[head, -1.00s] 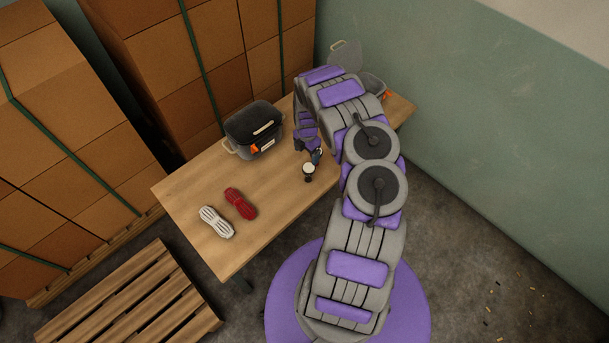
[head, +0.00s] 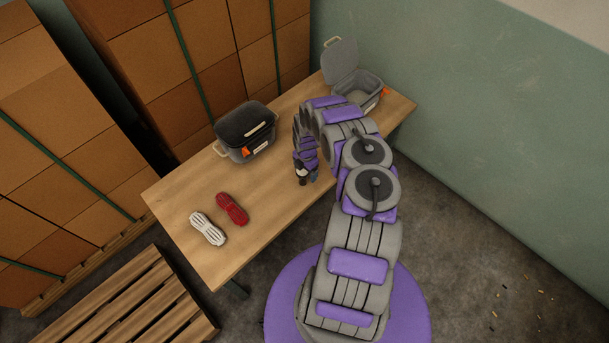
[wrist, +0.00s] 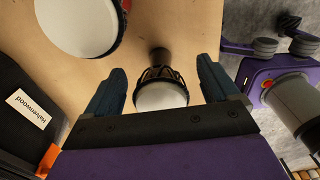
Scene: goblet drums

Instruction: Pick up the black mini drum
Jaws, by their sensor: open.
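The black mini drum (wrist: 160,92) shows in the wrist view with its pale round head toward the camera and its dark, narrower body behind. It lies between the two blue fingers of my gripper (wrist: 160,75), which is open, with a gap visible on each side. In the head view the small black drum (head: 302,181) is on the wooden table, just below the end of my arm. My gripper (head: 308,172) is partly hidden there by the arm.
A closed dark-lidded container (head: 246,131) stands behind. An open grey container (head: 357,90) is at the far right end. A wooden pallet (head: 125,300) is on the floor.

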